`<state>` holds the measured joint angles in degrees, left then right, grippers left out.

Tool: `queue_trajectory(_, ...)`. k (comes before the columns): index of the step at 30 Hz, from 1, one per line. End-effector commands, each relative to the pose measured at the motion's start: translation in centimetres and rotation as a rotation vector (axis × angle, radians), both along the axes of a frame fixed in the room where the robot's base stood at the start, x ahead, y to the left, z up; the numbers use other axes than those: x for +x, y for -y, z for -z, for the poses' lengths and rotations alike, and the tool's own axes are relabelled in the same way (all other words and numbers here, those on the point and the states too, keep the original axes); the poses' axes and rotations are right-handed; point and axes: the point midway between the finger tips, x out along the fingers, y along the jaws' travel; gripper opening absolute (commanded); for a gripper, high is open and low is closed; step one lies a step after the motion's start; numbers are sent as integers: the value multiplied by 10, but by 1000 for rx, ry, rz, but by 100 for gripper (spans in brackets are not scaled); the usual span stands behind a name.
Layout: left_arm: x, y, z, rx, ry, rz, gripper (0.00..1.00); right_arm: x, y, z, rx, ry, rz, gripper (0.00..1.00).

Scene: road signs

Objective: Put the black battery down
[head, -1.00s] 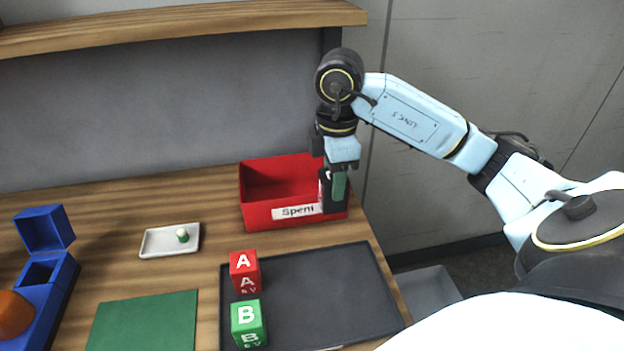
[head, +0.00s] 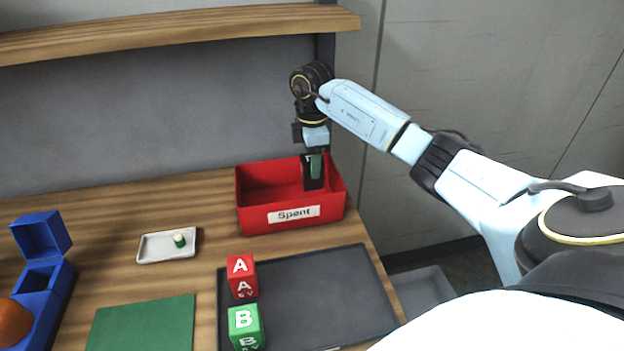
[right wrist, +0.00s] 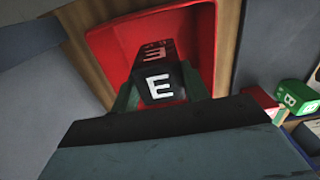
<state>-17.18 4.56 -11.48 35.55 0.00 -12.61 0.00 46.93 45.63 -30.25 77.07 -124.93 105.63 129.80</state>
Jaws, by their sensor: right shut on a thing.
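The black battery (head: 311,184) is held upright in my right gripper (head: 315,167), inside the outline of the red bin (head: 256,220) labelled "Spent". In the right wrist view the battery (right wrist: 160,85) shows a white letter E on its faces. The green fingers of the gripper (right wrist: 163,96) are closed on its two sides, and the red bin (right wrist: 104,44) surrounds it. The battery is toward the right part of the bin in the head view. I cannot tell whether its lower end touches the bin floor. My left gripper is not in view.
A dark tray (head: 320,290) in front of the bin holds a red A block (head: 242,276) and a green B block (head: 246,327). A shelf hangs above.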

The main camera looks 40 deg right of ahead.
Motion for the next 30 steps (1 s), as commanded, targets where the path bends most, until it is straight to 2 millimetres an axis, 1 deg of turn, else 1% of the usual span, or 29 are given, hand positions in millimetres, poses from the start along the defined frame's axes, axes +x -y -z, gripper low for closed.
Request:
queue_trajectory(1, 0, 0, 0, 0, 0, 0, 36, 0, 0, 6, 1, 0, 0, 8)
queue_trajectory(3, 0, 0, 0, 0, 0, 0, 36, 0, 0, 12, 0, 1, 0, 8)
queue_trajectory(8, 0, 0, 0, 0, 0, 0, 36, 0, 0, 21, 0, 1, 0, 8)
queue_trajectory(11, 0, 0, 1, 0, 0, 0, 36, 0, 0, 34, 2, 0, 0, 8)
queue_trajectory(15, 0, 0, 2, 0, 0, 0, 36, -1, 0, 58, 0, -1, 1, 8)
queue_trajectory(19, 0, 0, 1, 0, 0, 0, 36, 4, 2, 62, 1, 4, 1, 8)
queue_trajectory(25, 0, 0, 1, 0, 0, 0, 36, 4, 2, 62, 0, 4, 0, 8)
queue_trajectory(29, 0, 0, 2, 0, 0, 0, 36, 4, 2, 66, 0, 2, 1, 8)
queue_trajectory(30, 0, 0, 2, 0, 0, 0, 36, 3, 2, 66, 0, 1, 0, 50)
